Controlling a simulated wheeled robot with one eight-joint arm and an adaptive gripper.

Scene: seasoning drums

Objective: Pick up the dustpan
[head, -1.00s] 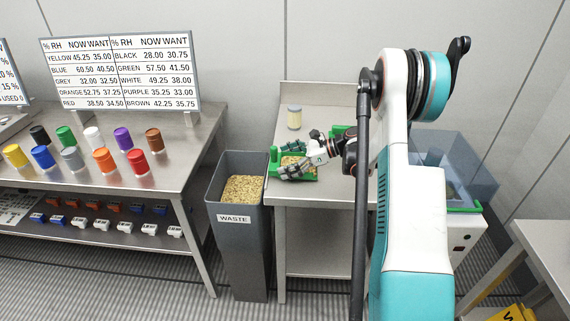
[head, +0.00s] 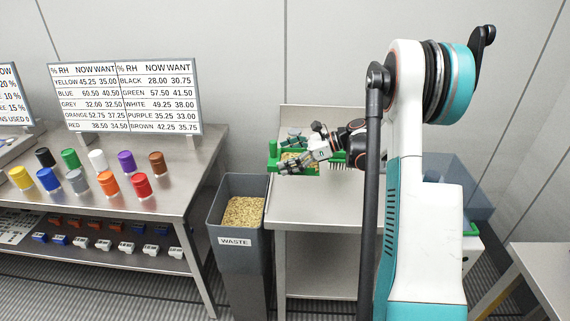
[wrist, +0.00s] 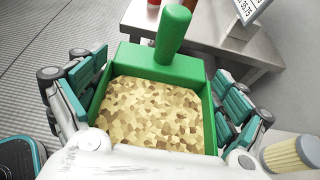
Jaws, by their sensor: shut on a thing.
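The green dustpan (wrist: 165,66) fills the middle of the wrist view. Its upright handle stands at the far end and its pan is full of tan, grain-like flakes (wrist: 155,110). My gripper (wrist: 158,102) has its teal and grey fingers along both side walls of the pan, shut on it. In the head view the dustpan (head: 273,156) is held above the steel bench, with my gripper (head: 297,164) partly covering it. The pan's underside is hidden.
A grey waste bin (head: 238,212) with tan flakes stands left of the steel bench (head: 320,205). A bristled brush (head: 339,158) shows behind my wrist. A pale ribbed cylinder (wrist: 290,153) is at the wrist view's lower right. Several coloured jars stand on the left table (head: 110,215).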

